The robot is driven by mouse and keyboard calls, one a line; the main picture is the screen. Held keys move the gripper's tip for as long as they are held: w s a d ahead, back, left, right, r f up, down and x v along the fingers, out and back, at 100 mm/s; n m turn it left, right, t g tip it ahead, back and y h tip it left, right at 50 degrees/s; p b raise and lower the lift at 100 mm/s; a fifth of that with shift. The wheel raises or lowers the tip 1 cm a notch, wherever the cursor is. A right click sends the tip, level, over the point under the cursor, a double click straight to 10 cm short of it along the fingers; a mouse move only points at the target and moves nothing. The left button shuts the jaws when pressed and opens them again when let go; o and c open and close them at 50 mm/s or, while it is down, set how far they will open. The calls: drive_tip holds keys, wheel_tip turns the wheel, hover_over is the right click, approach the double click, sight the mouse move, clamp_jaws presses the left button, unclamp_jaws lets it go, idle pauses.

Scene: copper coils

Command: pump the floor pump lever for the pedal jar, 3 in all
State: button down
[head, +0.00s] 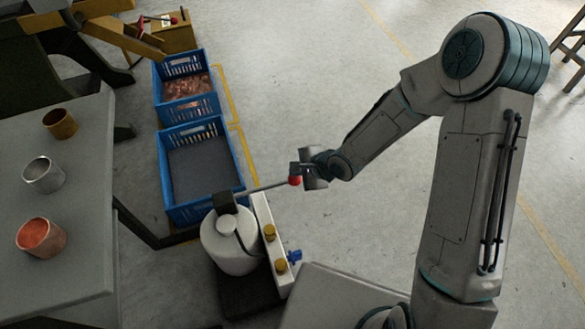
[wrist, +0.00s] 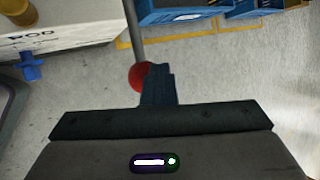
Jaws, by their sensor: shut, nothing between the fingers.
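The pump's lever (head: 264,188) is a grey rod with a red ball knob (head: 295,180) at its right end. It sticks out from a black block (head: 225,202) on the pale pump jar (head: 230,242). My gripper (head: 301,168) is at the knob, shut with nothing between its fingers. In the wrist view the red knob (wrist: 138,77) is beside and partly behind the dark shut fingers (wrist: 158,84), and the rod (wrist: 134,30) runs up from it. I cannot tell whether fingers and knob touch.
A white panel (head: 262,215) with brass knobs and a blue valve (head: 294,256) stands beside the jar. Two blue crates (head: 168,203) sit behind it; the far one (head: 158,93) holds copper-coloured pieces. A grey table (head: 85,150) with metal cups is at left.

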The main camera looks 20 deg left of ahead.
drive_tip(key=shift+w+d+f+b, duration=0.1)
drive_tip(key=shift+f+b, duration=0.2)
drive_tip(key=shift+f, duration=0.35)
drive_tip(key=shift+w+d+f+b, duration=0.1)
drive_tip(key=shift+f+b, duration=0.15)
drive_tip(key=shift+f, duration=0.35)
idle(1.2)
drive_tip(key=r+p, duration=0.4)
drive_tip(key=shift+s+a+r, duration=0.25)
drive_tip(key=shift+s+a, duration=0.05)
drive_tip(key=shift+s, duration=0.05)
drive_tip(key=shift+a+r+p, duration=0.15)
drive_tip(key=shift+r+p, duration=1.2)
drive_tip(key=shift+p, duration=0.1)
drive_tip(key=r+p, duration=0.4)
drive_tip(key=r, duration=0.1)
drive_tip(key=shift+s+a, duration=0.3)
